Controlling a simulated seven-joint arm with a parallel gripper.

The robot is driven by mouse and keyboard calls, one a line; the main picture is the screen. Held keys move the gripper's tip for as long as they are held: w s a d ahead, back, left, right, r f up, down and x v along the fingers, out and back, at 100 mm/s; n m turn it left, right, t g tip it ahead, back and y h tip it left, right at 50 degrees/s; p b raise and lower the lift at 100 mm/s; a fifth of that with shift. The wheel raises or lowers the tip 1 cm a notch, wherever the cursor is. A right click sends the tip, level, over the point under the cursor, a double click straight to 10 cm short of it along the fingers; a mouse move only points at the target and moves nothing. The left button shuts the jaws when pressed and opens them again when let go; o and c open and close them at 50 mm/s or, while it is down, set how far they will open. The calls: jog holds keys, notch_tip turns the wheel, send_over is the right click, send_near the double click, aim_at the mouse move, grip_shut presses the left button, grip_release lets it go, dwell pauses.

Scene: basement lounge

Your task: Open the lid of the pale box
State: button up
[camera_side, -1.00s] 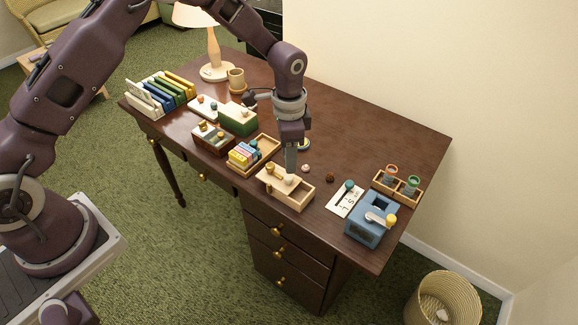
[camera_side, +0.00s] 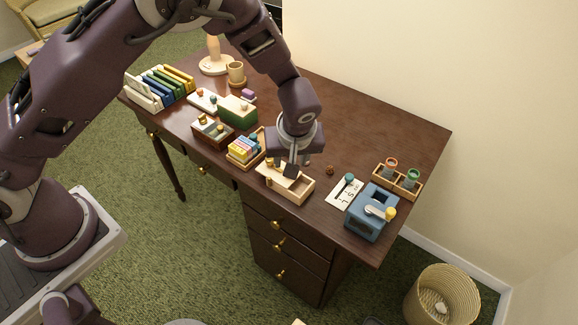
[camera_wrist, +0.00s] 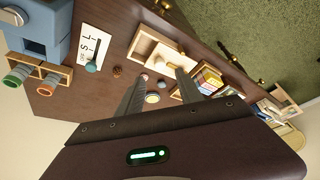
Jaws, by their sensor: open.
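The pale wooden box (camera_side: 299,196) stands near the desk's front edge. Contact with the box cannot be told.
A tray of coloured blocks (camera_side: 243,150) is close on the left. A brown ball (camera_side: 330,170), a lettered card (camera_side: 340,194) and a blue box with a crank (camera_side: 368,218) are to the right. A rack with two tubs (camera_side: 400,180) stands behind. The desk's back right is clear.

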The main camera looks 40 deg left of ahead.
jog(key=x, duration=0.7)
grip_shut()
dwell(1.2)
